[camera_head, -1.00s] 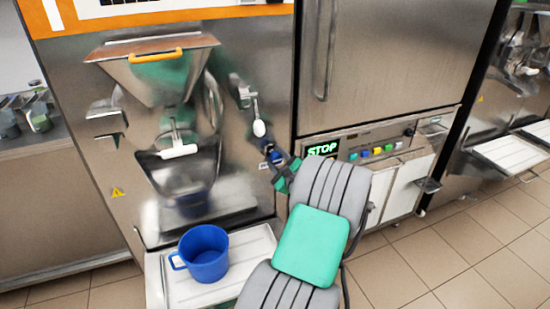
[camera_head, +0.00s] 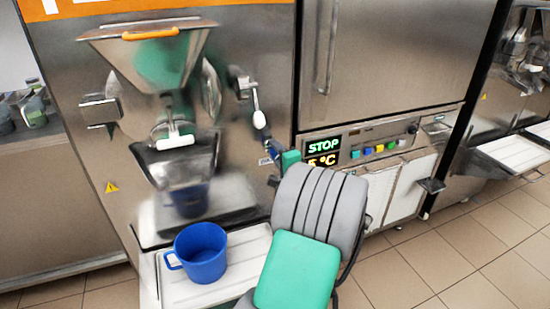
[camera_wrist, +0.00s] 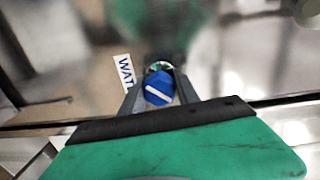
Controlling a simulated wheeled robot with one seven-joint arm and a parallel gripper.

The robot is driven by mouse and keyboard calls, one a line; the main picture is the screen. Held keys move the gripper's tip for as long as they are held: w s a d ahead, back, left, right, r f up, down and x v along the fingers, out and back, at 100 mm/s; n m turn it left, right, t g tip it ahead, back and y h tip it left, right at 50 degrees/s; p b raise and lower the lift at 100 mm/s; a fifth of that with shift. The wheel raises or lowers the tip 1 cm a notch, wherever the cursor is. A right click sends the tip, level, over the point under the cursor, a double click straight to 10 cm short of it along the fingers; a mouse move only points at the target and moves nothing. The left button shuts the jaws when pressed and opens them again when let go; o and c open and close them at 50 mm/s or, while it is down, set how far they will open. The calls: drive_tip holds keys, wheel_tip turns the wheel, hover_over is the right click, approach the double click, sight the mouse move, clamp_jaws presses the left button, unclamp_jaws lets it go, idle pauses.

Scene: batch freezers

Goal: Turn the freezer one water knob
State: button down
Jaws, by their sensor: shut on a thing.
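The water knob (camera_wrist: 158,88) is blue with a white line across its face. In the wrist view it sits between the fingers of my gripper (camera_wrist: 157,95), which is shut on it. The white line runs slanted. A label reading "WAT" (camera_wrist: 125,72) is beside the knob, partly cut off by a finger. In the head view my gripper (camera_head: 268,157) reaches the front of freezer one (camera_head: 255,95), and my arm hides much of that spot. The knob cannot be made out clearly there.
A blue jug (camera_head: 205,255) stands on a white tray (camera_head: 235,272) below the chute. A lever with a white ball (camera_head: 259,119) hangs just above my gripper. A control panel with a STOP display (camera_head: 323,145) is to the right. Tiled floor is free at right.

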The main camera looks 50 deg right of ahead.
sight(277, 155)
drive_tip(key=shift+f+n+b, duration=0.15)
drive_tip(key=shift+n+b, duration=0.8)
drive_tip(key=shift+n, duration=0.35)
drive_tip(key=c, duration=0.9)
unclamp_jaws()
drive_tip(key=v, duration=0.7)
drive_tip(key=shift+s+a+r, duration=0.25)
drive_tip(key=shift+s+a, duration=0.05)
